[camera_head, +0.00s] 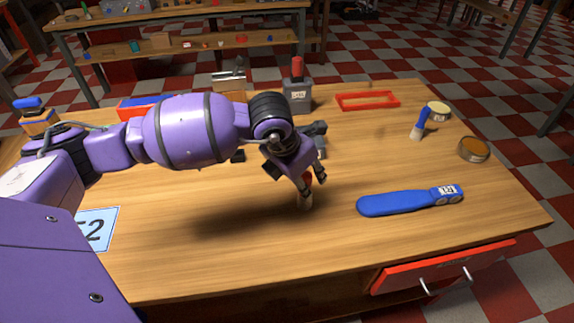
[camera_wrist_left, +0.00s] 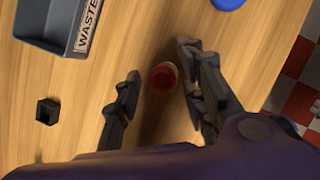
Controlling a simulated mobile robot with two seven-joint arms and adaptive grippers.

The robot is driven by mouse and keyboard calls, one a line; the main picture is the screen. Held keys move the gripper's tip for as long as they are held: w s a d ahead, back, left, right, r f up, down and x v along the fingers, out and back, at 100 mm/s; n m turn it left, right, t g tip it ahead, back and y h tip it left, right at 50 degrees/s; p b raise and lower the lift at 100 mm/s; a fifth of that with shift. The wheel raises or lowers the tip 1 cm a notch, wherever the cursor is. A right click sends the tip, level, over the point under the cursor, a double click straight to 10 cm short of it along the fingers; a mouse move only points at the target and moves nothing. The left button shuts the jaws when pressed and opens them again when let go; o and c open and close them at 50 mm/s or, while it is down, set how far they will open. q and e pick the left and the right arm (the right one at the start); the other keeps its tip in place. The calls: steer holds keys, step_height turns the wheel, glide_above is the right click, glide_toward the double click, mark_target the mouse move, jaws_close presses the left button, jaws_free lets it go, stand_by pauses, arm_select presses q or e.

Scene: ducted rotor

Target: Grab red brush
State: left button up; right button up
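The red brush (camera_head: 305,200) stands on the wooden table under my left gripper, its pale bristle end down. Its red upper part is partly hidden by the fingers in the head view. In the left wrist view the round red end of the brush (camera_wrist_left: 162,78) shows between the fingers. My left gripper (camera_head: 313,182) points down at it and is open. In the wrist view a gap shows on both sides of the red end, between the fingers (camera_wrist_left: 159,72). My right gripper is not in view.
A red frame (camera_head: 367,101) and a grey box (camera_head: 297,95) are behind. A grey WASTE tray (camera_wrist_left: 50,45) and small black cup (camera_wrist_left: 46,111) are nearby.

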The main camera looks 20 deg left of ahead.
arm_select(q)
steer(key=shift+w+d+f, duration=0.1)
steer(key=shift+w+f, duration=0.15)
steer(key=shift+f, duration=0.25)
jaws_close()
